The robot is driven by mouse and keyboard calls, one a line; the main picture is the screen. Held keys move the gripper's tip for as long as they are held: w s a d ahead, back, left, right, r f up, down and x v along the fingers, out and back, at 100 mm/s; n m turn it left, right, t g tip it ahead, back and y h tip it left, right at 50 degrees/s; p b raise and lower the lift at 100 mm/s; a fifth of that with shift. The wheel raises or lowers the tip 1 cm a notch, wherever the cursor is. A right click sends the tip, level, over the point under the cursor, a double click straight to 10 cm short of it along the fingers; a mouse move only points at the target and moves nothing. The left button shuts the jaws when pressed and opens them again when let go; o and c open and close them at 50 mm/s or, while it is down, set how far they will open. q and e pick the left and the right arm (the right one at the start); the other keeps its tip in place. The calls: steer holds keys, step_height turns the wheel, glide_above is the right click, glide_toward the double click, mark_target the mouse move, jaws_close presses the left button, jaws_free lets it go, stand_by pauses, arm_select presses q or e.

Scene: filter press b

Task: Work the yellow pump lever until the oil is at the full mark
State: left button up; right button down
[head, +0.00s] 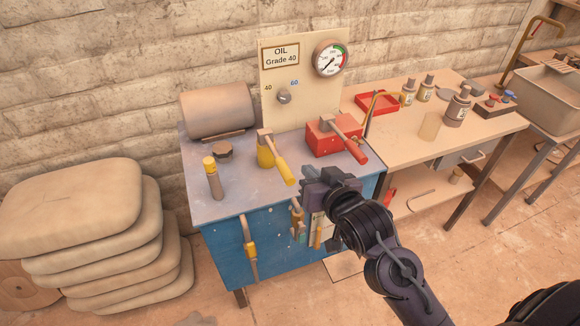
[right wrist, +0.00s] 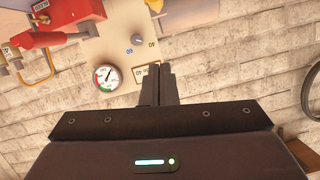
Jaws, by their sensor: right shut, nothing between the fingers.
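The yellow pump lever (head: 283,171) slants down toward the front from a yellow pump body (head: 265,154) on the cabinet top. My right gripper (head: 313,183) is shut and empty, just right of the yellow lever's end and apart from it, by the cabinet's front edge. Its closed fingers (right wrist: 158,86) show in the right wrist view, with the OIL Grade 40 panel (right wrist: 118,45) beyond them. A slim upright fitting with a yellow band (head: 250,250) is on the blue cabinet front. I cannot read any oil level or full mark. My left gripper is out of view.
A red pump with a red lever (head: 350,143) stands right of the yellow one. A gauge (head: 331,59) and a knob (head: 284,97) are on the panel. Sacks (head: 80,215) are stacked left of the cabinet.

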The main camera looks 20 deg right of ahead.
steer(key=p, duration=0.4)
glide_above(291, 175)
steer(key=f, duration=0.2)
steer(key=shift+w+d+f, duration=0.35)
steer(key=f, duration=0.2)
steer(key=shift+s+a+f, duration=0.1)
steer(key=shift+a+f, duration=0.15)
steer(key=shift+f, duration=0.15)
steer(key=shift+s+a+f+p, duration=0.15)
steer(key=shift+f+p, duration=0.2)
steer(key=shift+f, duration=0.4)
steer(key=shift+f, duration=0.1)
